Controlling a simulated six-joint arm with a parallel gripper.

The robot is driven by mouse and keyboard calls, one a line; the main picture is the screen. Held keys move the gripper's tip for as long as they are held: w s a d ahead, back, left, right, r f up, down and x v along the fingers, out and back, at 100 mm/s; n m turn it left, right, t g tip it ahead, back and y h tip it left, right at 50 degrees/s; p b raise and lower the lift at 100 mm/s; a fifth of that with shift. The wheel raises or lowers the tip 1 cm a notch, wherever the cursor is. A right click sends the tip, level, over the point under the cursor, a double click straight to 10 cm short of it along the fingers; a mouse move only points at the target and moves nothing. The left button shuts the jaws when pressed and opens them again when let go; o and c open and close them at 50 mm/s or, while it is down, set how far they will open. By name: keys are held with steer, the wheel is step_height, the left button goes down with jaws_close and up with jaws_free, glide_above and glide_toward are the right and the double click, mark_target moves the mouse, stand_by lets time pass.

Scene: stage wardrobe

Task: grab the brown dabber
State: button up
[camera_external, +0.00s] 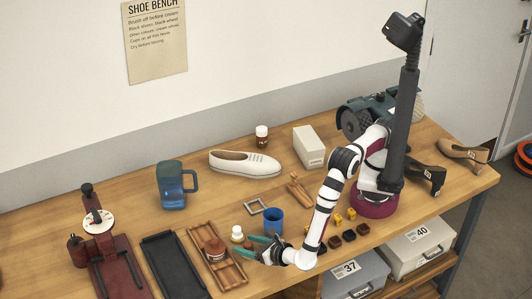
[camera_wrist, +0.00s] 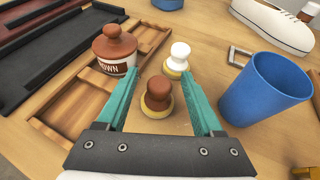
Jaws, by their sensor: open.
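The brown dabber (camera_wrist: 157,93), with a brown knob and a pale round base, stands on the table in the wrist view. It is between the two teal fingers of my gripper (camera_wrist: 162,76), which is open, with space visible on both sides of the dabber. A white-knobbed dabber (camera_wrist: 178,58) stands just beyond it; this one also shows in the external view (camera_external: 237,233). In the external view my gripper (camera_external: 250,246) is low over the table, and the brown dabber is hard to make out there.
A wooden tray (camera_wrist: 62,103) holding a jar labelled BROWN (camera_wrist: 114,46) lies left of the fingers. A blue cup (camera_wrist: 263,88) stands close on the right.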

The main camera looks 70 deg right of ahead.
jaws_close()
stand_by(0.3)
